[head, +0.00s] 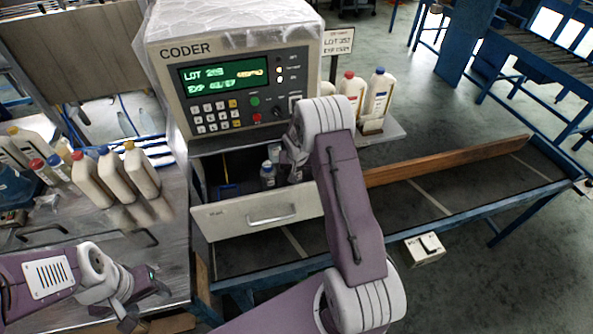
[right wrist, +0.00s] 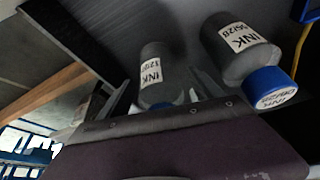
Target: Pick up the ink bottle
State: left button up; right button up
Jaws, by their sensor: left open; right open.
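Two grey ink bottles with white INK labels stand in the open drawer (head: 262,221) of the coder. In the right wrist view, one ink bottle (right wrist: 160,75) lies between the spread fingers of my right gripper (right wrist: 166,88). The other ink bottle (right wrist: 236,48), with a blue cap, is just outside the right finger. In the head view a bottle (head: 267,176) shows to the left of my right gripper (head: 291,160), which is open inside the drawer and partly hidden by its arm. My left gripper (head: 143,305) is open and empty at the lower left.
The coder (head: 235,85) stands above the drawer. Several white jugs (head: 142,172) stand on the left bench. More jugs (head: 379,93) stand on a shelf at the right. A wooden rail (head: 445,162) runs along the blue-framed conveyor.

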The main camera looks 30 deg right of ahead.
jog(key=shift+w+f, duration=0.1)
jog(key=shift+f, duration=0.05)
jog(key=c, duration=0.8)
grip_shut()
jog(key=shift+r, duration=0.25)
jog(key=shift+r, duration=0.3)
jog(key=r, duration=0.2)
jog(key=d+r, duration=0.1)
jog(key=r, duration=0.1)
jog(key=shift+s+b, duration=0.3)
jog(key=shift+s, duration=0.1)
jog(key=s+d+r+b, duration=0.1)
jog(key=s+d+r, duration=0.5)
jog(key=d, duration=0.2)
jog(key=shift+d, duration=0.35)
